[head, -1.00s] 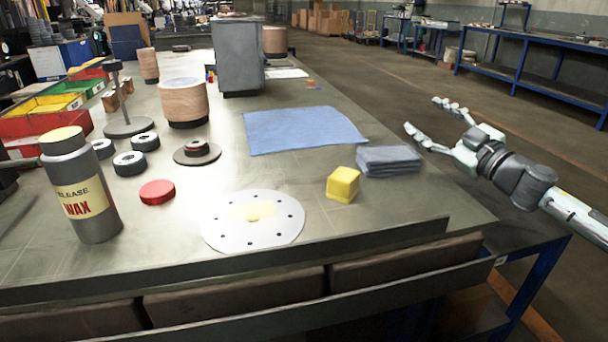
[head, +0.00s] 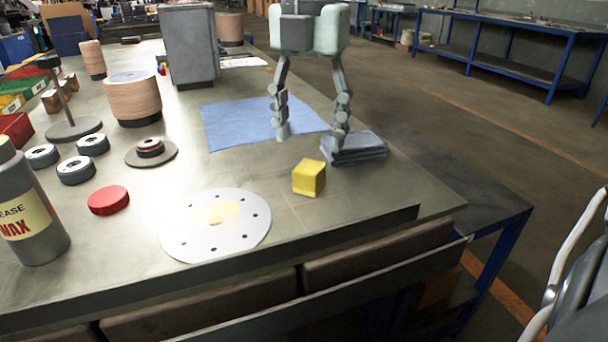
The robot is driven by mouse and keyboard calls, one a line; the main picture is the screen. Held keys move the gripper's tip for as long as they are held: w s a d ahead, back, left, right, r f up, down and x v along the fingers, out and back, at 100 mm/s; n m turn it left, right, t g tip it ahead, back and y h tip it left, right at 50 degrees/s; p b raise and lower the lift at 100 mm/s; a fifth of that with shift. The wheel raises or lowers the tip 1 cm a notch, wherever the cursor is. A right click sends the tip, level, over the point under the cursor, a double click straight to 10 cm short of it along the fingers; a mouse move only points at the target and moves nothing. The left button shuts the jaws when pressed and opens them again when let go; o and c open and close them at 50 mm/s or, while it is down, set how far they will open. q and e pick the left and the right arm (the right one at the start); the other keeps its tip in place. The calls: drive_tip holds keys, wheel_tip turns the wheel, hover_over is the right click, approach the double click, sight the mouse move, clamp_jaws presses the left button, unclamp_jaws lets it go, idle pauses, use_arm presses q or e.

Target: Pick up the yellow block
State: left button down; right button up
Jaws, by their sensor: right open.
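The yellow block (head: 309,178) sits on the grey workbench, right of the white perforated disc and just in front of the folded grey cloth. My right gripper (head: 311,142) is open, with its two fingers pointing down behind the block. Its left fingertip is over the blue cloth and its right fingertip is by the folded cloth. Nothing is between the fingers. I cannot tell whether the fingertips touch the cloths. My left gripper is not in view.
A white perforated disc (head: 216,226) lies left of the block. A folded grey cloth (head: 354,149) and a flat blue cloth (head: 232,122) lie behind it. A red disc (head: 108,200) and a wax bottle (head: 32,215) stand further left. The bench's front edge is close to the block.

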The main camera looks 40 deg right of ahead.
sight(309, 166)
wheel_tip(309, 166, down, 6)
drive_tip(key=shift+f+p, duration=0.25)
drive_tip(key=shift+p, duration=0.05)
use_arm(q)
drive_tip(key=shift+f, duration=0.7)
use_arm(e)
drive_tip(key=shift+c, duration=0.3)
drive_tip(key=c, duration=1.1)
drive_tip(key=shift+o, duration=0.2)
drive_tip(key=shift+r, duration=0.15)
